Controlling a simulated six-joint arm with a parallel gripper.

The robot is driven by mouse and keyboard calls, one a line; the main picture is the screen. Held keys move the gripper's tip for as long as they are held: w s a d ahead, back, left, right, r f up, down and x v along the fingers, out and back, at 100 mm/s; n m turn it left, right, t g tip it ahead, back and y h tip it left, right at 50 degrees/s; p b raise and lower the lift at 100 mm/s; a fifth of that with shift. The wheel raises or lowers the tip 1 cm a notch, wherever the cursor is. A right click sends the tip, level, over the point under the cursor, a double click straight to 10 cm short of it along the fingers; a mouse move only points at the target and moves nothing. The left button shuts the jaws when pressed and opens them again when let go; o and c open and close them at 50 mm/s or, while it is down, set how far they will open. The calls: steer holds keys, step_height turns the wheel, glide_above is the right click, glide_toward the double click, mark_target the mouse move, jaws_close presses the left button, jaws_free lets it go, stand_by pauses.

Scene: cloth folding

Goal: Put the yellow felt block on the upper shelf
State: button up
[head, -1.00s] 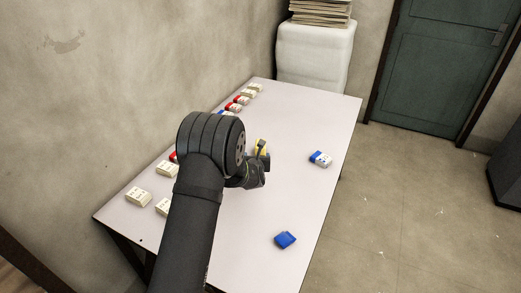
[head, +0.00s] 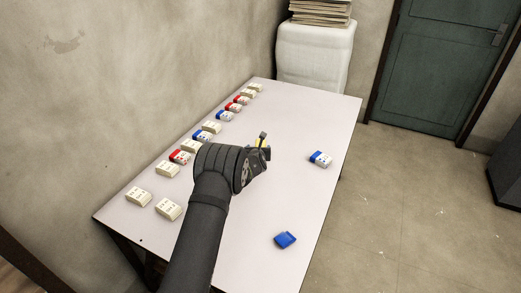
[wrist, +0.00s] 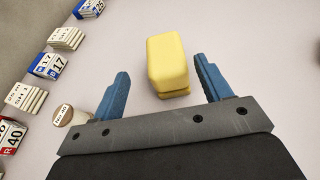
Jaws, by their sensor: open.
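The yellow felt block (wrist: 168,62) stands on the pale table in the wrist view, with rounded edges. My gripper (wrist: 162,68) is open, with a blue finger on each side. The block's near end reaches between the fingertips, with gaps on both sides, and nothing is held. In the head view my gripper (head: 263,145) is over the middle of the table. A little yellow shows beside it there, and the rest of the block is hidden. No upper shelf shows clearly in either view.
Numbered white, red and blue pieces (head: 181,157) line the table's left side. A blue-and-white piece (head: 320,159) and a blue piece (head: 285,240) lie on the right. A small round labelled object (wrist: 68,114) is near my left finger. The table (head: 305,120) is bare towards the back.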

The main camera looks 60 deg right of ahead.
steer(key=x, duration=0.2)
steer(key=shift+s+d+f, duration=0.15)
steer(key=shift+s+d, duration=0.05)
steer(key=shift+d, duration=0.15)
steer(key=shift+x, duration=1.25)
steer(key=c, duration=1.1)
steer(key=shift+c, duration=0.2)
steer(key=shift+r, duration=0.25)
steer(key=shift+r, duration=0.6)
step_height(320, 180, up, 3)
steer(key=shift+d+r, duration=0.1)
steer(key=s+a+r, duration=0.3)
steer(key=s+r, duration=0.3)
steer(key=s, duration=0.5)
steer(key=shift+s, duration=0.15)
